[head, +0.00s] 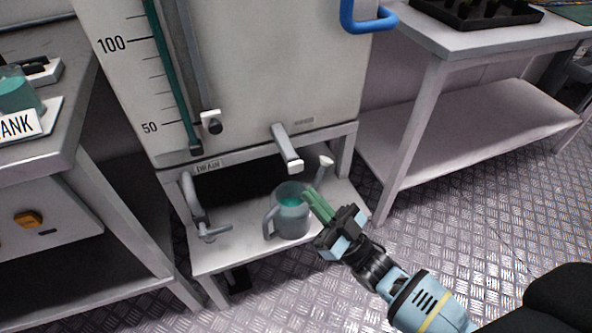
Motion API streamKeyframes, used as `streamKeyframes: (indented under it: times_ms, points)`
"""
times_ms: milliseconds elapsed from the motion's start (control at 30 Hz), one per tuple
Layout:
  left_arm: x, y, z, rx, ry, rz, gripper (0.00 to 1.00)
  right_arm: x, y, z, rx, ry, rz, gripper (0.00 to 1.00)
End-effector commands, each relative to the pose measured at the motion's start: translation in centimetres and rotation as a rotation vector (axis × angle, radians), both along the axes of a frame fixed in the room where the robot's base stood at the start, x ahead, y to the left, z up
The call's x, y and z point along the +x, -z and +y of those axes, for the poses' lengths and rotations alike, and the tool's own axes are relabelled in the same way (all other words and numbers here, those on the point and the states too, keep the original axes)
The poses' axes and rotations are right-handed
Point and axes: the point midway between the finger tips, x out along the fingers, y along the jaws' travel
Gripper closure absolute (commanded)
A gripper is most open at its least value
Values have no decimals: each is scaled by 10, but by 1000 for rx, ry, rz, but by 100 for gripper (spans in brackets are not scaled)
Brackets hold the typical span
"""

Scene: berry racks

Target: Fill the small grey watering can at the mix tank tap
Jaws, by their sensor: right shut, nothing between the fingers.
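The grey watering can (293,225) stands upright on the low shelf of the tank stand, its handle at the left. Teal liquid shows inside its open top. A pale spout-like piece rises behind it at the right; I cannot tell for sure that it belongs to the can. The tap (286,147) juts from the front of the mix tank (250,70) above the can. No stream shows below it. My right gripper (312,193) is shut and empty, its green fingers close to the can's right rim; I cannot tell whether they touch. My left gripper is out of view.
A grey drain pipe (195,200) under the DRAIN label stands left of the can. A bench (75,110) is at the left, and a white table (460,40) with a dark tray is at the right. The metal floor in front is clear.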

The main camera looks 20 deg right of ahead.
Motion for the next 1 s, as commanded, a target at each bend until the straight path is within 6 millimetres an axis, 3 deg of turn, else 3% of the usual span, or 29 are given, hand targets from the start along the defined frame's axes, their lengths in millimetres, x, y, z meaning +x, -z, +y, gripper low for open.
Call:
streamKeyframes:
  times_ms: [200,400,1000]
  points:
    - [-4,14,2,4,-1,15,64,25,2,1,0,0,0,100]
    - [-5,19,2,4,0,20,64,38,1,1,0,0,2,100]
    - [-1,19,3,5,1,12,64,41,0,1,0,-1,1,100]
